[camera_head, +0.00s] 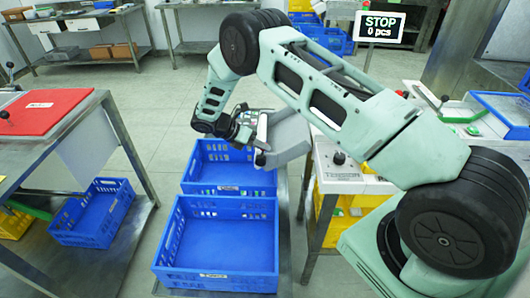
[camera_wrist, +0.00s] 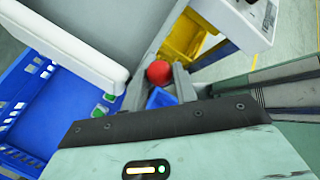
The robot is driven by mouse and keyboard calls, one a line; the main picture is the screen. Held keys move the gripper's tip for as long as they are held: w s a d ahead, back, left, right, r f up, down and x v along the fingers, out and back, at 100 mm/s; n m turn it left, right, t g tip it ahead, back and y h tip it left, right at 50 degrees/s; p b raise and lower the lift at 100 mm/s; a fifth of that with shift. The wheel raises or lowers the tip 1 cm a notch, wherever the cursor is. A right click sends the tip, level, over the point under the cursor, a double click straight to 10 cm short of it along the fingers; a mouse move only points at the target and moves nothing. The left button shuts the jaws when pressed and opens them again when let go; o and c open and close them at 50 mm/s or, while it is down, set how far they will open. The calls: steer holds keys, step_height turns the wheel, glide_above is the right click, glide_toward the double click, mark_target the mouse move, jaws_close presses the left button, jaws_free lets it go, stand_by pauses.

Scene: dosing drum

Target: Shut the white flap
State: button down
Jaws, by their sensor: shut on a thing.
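The white flap (camera_wrist: 75,45) shows in the wrist view as a pale panel with a thick edge, at the upper left. In the head view a narrow white part (camera_head: 262,128), apparently the same flap, is at the left end of a grey chute (camera_head: 288,137). My gripper (camera_wrist: 159,88) has a red ball knob (camera_wrist: 159,72) between its fingers and is shut on it. In the head view my gripper (camera_head: 247,134) is beside the chute's left end, above the blue crates. The knob's link to the flap is hidden.
Two blue crates (camera_head: 220,275) stand below the chute; the far one holds small green pieces. A table with a red board (camera_head: 40,112) is at left, another blue crate (camera_head: 92,212) under it. A white panel marked TENSION (camera_head: 345,176) is right. A STOP sign (camera_head: 379,27) reads 0 pcs.

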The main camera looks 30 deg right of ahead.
steer(key=shift+w+a+f+g+h+b, duration=0.1)
steer(key=shift+w+a+g+h+b, duration=0.15)
steer(key=shift+h+b, duration=0.3)
steer(key=shift+w+a+f+g+h+b, duration=0.15)
steer(key=shift+a+h+b, duration=0.2)
steer(key=shift+b, duration=0.3)
steer(key=shift+r, duration=0.15)
steer(key=c, duration=1.1)
jaws_free()
